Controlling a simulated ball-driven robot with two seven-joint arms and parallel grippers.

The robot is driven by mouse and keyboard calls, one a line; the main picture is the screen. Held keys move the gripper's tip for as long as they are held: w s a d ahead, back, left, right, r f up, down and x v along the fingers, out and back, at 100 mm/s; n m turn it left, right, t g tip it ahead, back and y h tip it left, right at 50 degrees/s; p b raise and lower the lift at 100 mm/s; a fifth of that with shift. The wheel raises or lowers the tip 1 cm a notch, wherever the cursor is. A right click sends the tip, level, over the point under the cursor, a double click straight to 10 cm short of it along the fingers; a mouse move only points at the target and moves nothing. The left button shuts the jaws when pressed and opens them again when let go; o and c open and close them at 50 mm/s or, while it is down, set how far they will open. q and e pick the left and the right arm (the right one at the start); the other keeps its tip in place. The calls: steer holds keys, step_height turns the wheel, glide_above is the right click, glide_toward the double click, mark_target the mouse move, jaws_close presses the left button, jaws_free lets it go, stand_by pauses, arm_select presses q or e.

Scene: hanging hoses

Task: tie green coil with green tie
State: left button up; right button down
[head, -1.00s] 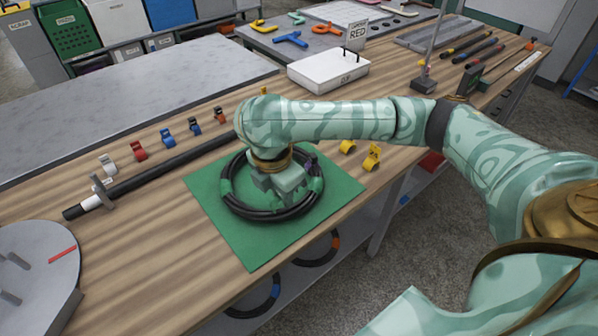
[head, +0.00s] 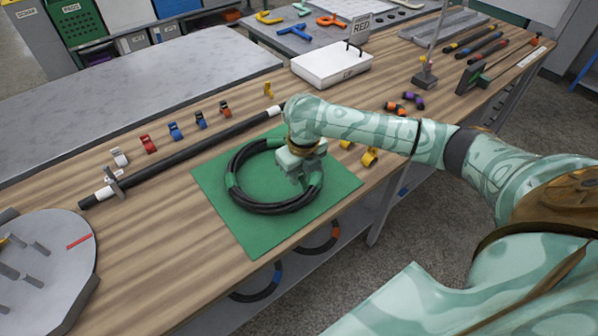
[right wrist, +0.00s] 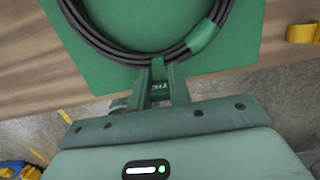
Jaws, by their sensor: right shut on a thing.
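The green coil is a ring of black hose (head: 240,198) with green bands, lying flat on a green mat (head: 258,236). One green band (head: 232,181) shows on its left side. In the right wrist view the coil (right wrist: 118,50) curves just ahead of the fingertips, with a green band (right wrist: 203,38) to the right. My right gripper (head: 301,180) is over the coil's right side, pointing down. In the right wrist view it (right wrist: 160,82) is shut on a small green piece, which looks like the green tie (right wrist: 158,88). Whether the tie touches the hose I cannot tell. My left gripper is not in view.
A long black hose (head: 190,157) lies in holders behind the mat, with several coloured clips (head: 174,131) beyond it. Yellow clips (head: 369,157) lie right of the mat. A white box (head: 332,66) stands at the back. A grey round stand (head: 60,290) is front left.

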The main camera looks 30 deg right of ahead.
mark_target(298, 195)
steer(key=shift+r, duration=0.1)
steer(key=shift+w+p, duration=0.1)
steer(key=shift+p, duration=0.3)
steer(key=shift+f+b, duration=0.85)
steer(key=shift+f, duration=1.05)
steer(key=shift+f, duration=0.1)
steer(key=shift+p, duration=0.45)
steer(key=shift+f, duration=0.2)
steer(key=shift+f+b, duration=0.5)
steer(key=shift+f, duration=0.4)
steer(key=shift+a+f, duration=0.1)
